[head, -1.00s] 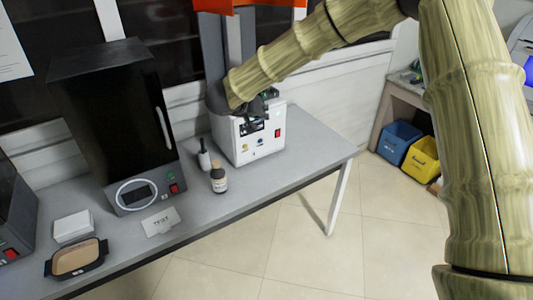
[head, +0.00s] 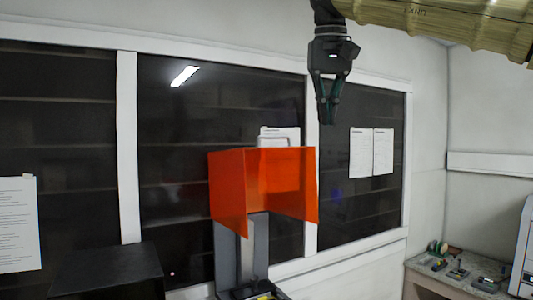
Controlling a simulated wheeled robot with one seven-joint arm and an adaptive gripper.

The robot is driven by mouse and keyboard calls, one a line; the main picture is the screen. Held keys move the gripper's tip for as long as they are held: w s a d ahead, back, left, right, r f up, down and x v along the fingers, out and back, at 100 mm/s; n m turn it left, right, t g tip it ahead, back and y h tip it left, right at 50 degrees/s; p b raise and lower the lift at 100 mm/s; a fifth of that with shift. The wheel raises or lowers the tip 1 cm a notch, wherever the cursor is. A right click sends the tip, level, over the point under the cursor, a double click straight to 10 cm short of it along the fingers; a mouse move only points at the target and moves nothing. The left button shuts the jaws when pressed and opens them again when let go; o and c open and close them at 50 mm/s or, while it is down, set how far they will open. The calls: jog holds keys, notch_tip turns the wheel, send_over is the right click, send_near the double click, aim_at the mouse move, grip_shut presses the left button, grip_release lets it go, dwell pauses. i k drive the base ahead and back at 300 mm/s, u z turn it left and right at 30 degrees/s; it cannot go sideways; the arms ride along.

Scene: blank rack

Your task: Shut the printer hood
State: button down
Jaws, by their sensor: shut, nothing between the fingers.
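The orange, see-through printer hood (head: 230,190) is raised, high on the grey upright column (head: 228,255) of the printer. Only the top of the printer's base shows at the bottom of the head view; the rest is out of frame. My gripper (head: 327,120) hangs pointing down, above and a little right of the hood in the picture. Its fingers are shut and empty, apart from the hood.
A black cabinet top (head: 108,270) is at the lower left. A cluttered side bench (head: 430,282) and a white machine (head: 525,250) are at the lower right. Dark windows with papers (head: 372,152) line the wall behind. The air around the hood looks free.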

aim_at(243, 181)
jog(key=z, duration=0.45)
jog(key=i, duration=1.45)
jog(key=u, duration=0.9)
jog(key=i, duration=0.55)
jog(key=u, duration=0.55)
